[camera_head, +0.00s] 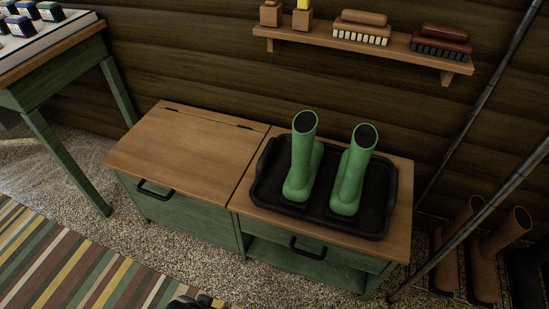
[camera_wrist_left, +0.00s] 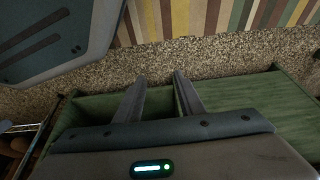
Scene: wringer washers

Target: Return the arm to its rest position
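In the left wrist view my left gripper (camera_wrist_left: 160,78) is open, its two fingers apart with nothing between them. Gravel floor shows past the fingertips, and the green bench front (camera_wrist_left: 250,100) lies close by. In the head view only a small dark piece, apparently part of an arm, shows at the bottom edge; I cannot tell which arm. My right gripper is not in view. Two green boots (camera_head: 301,165) (camera_head: 352,175) stand upright, side by side, in a black tray (camera_head: 262,185) on the bench's right half.
The bench (camera_head: 185,145) has a closed wooden lid on its left and black handles in front. A striped rug (camera_head: 60,265) lies in front. A green table (camera_head: 50,60) with jars is at left. A wall shelf (camera_head: 385,50) holds brushes. Poles (camera_head: 480,210) and brown boots (camera_head: 500,240) are at right.

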